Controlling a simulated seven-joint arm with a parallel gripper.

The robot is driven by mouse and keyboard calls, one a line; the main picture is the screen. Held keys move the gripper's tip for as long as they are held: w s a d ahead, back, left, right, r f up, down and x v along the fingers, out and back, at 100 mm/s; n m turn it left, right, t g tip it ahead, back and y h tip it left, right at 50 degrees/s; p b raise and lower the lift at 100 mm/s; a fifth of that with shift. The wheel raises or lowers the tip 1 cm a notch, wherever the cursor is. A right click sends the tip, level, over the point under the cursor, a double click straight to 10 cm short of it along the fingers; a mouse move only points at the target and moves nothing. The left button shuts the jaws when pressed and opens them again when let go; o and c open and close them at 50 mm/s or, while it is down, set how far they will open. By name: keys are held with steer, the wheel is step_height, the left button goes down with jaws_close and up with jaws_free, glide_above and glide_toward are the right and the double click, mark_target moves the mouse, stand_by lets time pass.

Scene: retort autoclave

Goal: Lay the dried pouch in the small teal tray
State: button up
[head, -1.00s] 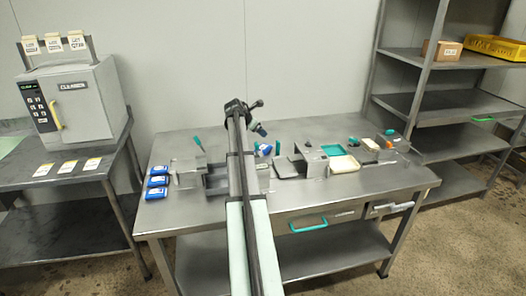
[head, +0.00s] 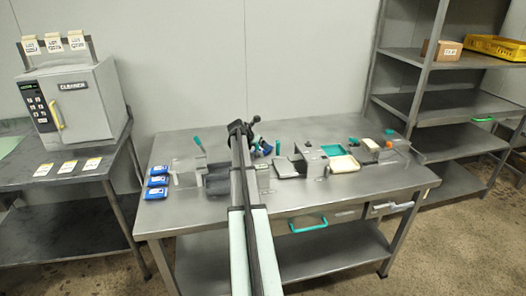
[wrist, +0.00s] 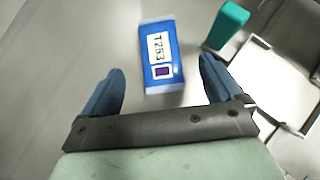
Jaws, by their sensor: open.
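A blue pouch (wrist: 160,57) with a white label reading T253 lies flat on the steel table in the wrist view. My gripper (wrist: 162,72) is open, and its blue fingers stand apart to the left and right of the pouch's near end. Nothing is held, and I cannot tell the height above the pouch. In the head view, a blue pouch (head: 265,150) shows beside my gripper, partly hidden by my arm. The small teal tray (head: 333,150) sits right of the middle of the table, behind a cream tray (head: 345,164).
Several blue pouches (head: 157,181) lie at the table's left edge. A teal-handled thing (wrist: 228,25) stands right of the pouch in the wrist view. Steel fixtures (head: 312,162) stand between the pouch and the trays. The back of the table is mostly clear.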

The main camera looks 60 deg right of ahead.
steer(key=shift+x, duration=3.1)
steer(key=shift+c, duration=0.3)
steer(key=c, duration=1.2)
steer(key=shift+o, duration=0.2)
step_height(320, 180, up, 10)
steer(key=w+a+r+n+t, duration=0.15)
steer(key=w+a, duration=0.35)
steer(key=a, duration=0.6)
steer(key=w+a+r+n, duration=0.1)
steer(key=w+a+r, duration=0.3)
steer(key=a, duration=0.6)
steer(key=w+a+r+n+t+y, duration=0.1)
steer(key=w+a+n+t, duration=0.15)
steer(key=a, duration=1.15)
steer(key=w+a+r+n+t+y, duration=0.1)
steer(key=a+r+n, duration=0.15)
steer(key=a, duration=1.25)
steer(key=w+a+n+t+y, duration=0.1)
steer(key=w+a+n+t, duration=0.15)
steer(key=a, duration=1.15)
steer(key=s+a+n+y, duration=0.1)
steer(key=s+a+n, duration=0.1)
steer(key=a, duration=0.7)
steer(key=s+a+r+n+t+y, duration=0.1)
steer(key=s+a+n+y, duration=0.1)
steer(key=a, duration=0.7)
steer(key=shift+s+a+r+n, duration=0.2)
steer(key=shift+s+a+n, duration=0.1)
steer(key=shift+s, duration=0.25)
